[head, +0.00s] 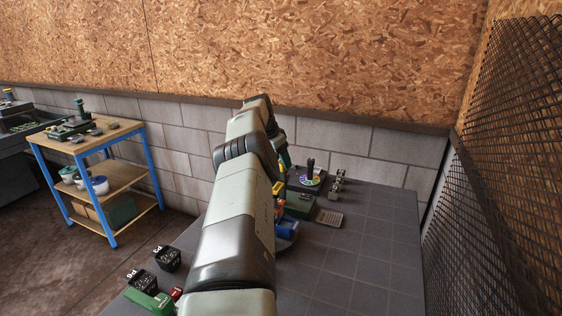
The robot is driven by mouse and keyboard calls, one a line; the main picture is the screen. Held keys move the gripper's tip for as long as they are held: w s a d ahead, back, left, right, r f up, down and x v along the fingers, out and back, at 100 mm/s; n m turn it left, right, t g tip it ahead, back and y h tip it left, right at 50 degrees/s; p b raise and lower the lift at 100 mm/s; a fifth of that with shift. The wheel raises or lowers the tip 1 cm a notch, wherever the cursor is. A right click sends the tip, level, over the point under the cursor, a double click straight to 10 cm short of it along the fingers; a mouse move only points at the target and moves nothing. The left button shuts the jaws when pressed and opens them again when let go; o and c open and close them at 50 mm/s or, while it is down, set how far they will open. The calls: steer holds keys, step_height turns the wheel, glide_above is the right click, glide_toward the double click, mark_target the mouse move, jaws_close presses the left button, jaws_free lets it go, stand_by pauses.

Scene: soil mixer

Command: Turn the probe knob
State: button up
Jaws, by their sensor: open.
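No part can be clearly made out as the probe knob. A small device with a multicoloured disc and an upright black post (310,170) stands toward the back of the dark table (365,250). A green box-like unit (299,204) is just in front of it, close to the right of my arm. My arm reaches away over the table and bends down at its far end. My gripper is hidden behind my arm, so its distance from these things cannot be seen.
Small metallic blocks (338,182) and a flat brown pad (329,217) lie right of the unit. A blue part (287,227) is partly hidden by my arm. Black cubes (167,258) sit front left. Mesh fencing (510,170) borders the right; the table's right half is clear.

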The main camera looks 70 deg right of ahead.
steer(key=v, duration=0.9)
steer(key=shift+r, duration=0.25)
steer(key=shift+a, duration=0.15)
steer(key=a+f+t+y, duration=0.1)
steer(key=f, duration=0.2)
steer(key=s+a+f+m+t+y, duration=0.1)
steer(key=f+t, duration=0.1)
steer(key=f, duration=0.1)
steer(key=a+f+t+y, duration=0.1)
steer(key=f+y, duration=0.1)
steer(key=f, duration=0.1)
steer(key=shift+s+a+f+m+t, duration=0.1)
steer(key=shift+s+f+m+t, duration=0.05)
steer(key=shift+s+m+t, duration=0.2)
step_height(320, 180, down, 3)
steer(key=a+m+t+y, duration=0.1)
steer(key=a+m+t, duration=0.2)
steer(key=t, duration=0.2)
steer(key=s+d+m+t+h, duration=0.6)
steer(key=s+m+t+h, duration=0.3)
steer(key=m, duration=0.4)
steer(key=shift+g+h, duration=0.35)
steer(key=shift+h, duration=0.15)
steer(key=x, duration=1.1)
steer(key=shift+w+d+r, duration=0.1)
steer(key=shift+w+r, duration=0.1)
steer(key=shift+r, duration=0.15)
steer(key=shift+c, duration=0.3)
